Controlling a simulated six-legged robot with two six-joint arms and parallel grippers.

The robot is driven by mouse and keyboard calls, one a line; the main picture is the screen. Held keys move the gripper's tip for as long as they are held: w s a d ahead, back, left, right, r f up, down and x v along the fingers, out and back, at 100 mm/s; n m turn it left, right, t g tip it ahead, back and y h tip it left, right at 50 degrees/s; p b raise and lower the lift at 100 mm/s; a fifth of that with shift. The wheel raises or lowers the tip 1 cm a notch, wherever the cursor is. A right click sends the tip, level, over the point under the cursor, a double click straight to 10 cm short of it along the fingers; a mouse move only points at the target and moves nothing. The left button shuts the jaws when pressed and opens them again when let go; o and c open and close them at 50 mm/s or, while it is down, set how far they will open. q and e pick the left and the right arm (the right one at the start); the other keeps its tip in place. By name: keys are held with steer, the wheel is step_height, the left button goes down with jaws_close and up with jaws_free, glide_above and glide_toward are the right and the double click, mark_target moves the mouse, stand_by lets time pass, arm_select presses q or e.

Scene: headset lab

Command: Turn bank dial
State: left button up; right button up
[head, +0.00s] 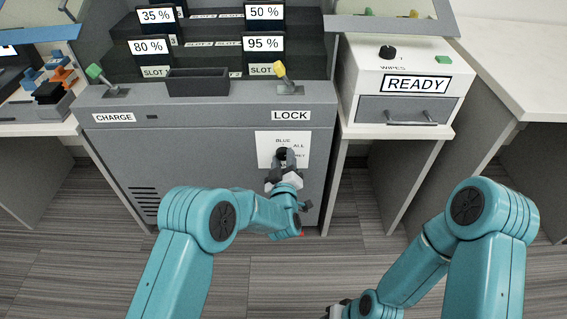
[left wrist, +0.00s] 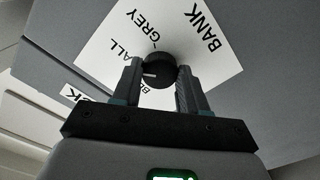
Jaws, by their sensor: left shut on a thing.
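The bank dial (left wrist: 158,68) is a round black knob with a white pointer mark, on a white label plate (left wrist: 205,50). The plate reads BANK, GREY, ALL and a partly hidden BLUE. In the head view the plate (head: 262,150) is on the front of the grey cabinet, below LOCK. My left gripper (left wrist: 158,82) is shut on the dial, one finger on each side. In the head view my left gripper (head: 284,160) covers most of the dial. My right gripper (head: 338,311) is low at the bottom edge, partly cut off, and its fingers cannot be made out.
The grey cabinet (head: 215,135) has a green-tipped CHARGE lever (head: 96,74) and a yellow-tipped LOCK lever (head: 281,72) on top. A white box (head: 370,75) marked READY, with a drawer and black knob, stands right. The floor (head: 70,225) in front is clear.

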arm_select(q)
steer(key=n+b, duration=0.1)
steer(key=b, duration=0.1)
steer(key=n+b, duration=0.4)
steer(key=shift+f, duration=0.3)
steer(key=n+b, duration=0.4)
steer(key=shift+r+b, duration=0.2)
steer(key=shift+b, duration=0.2)
steer(key=shift+r+n+b, duration=0.15)
steer(key=shift+n+b, duration=0.35)
steer(key=shift+n, duration=0.3)
arm_select(e)
steer(key=w+d+f+t, duration=0.2)
steer(key=w+f, duration=0.3)
steer(key=f, duration=0.6)
steer(key=shift+w+f+h, duration=0.3)
steer(key=shift+w+f, duration=0.1)
steer(key=shift+w, duration=0.1)
arm_select(q)
steer(key=o, duration=1.1)
steer(key=shift+c, duration=0.2)
steer(key=s, duration=1.6)
steer(key=shift+s, duration=0.15)
